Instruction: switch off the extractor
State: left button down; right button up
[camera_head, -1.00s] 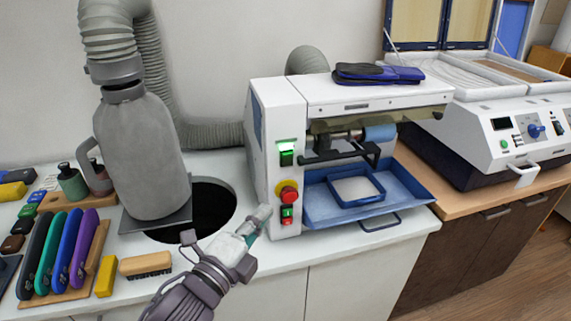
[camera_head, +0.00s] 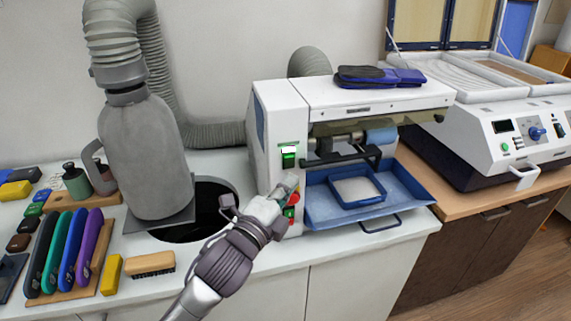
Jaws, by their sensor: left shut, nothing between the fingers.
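The white extractor machine (camera_head: 271,140) stands on the counter in the head view. Its front panel has a green lit rocker switch (camera_head: 289,157) at the top. Lower down are a green button (camera_head: 289,212) and a red button (camera_head: 291,223). The red knob (camera_head: 294,198) on a yellow base is mostly hidden behind my left gripper (camera_head: 289,187). The left gripper is shut and empty, its tips at the panel in front of the red knob and just above the green button. I cannot tell whether it touches. My right gripper is not in view.
A blue tray (camera_head: 409,203) juts out under the machine's roller. A grey bottle-shaped hood (camera_head: 143,160) with a hose stands left of it by a dark round opening (camera_head: 205,222). Coloured insoles (camera_head: 73,250) and brushes lie at the left.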

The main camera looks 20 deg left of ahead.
aim_at(291, 159)
pick_arm(q)
jog(key=w, duration=0.1)
jog(key=w+a+p, duration=0.1)
jog(key=w+a, duration=0.1)
jog(key=w, duration=0.1)
jog(key=shift+a+r, duration=0.1)
jog(key=shift+r, duration=0.15)
jog(key=shift+r+p, duration=0.25)
jog(key=shift+p, duration=0.35)
jog(key=p, duration=0.2)
jog(key=shift+w+a+r+n+g+p, duration=0.2)
jog(key=shift+r+n+g+p, duration=0.1)
jog(key=shift+r, duration=0.1)
jog(key=shift+f+b, duration=0.35)
jog(key=shift+b, duration=0.15)
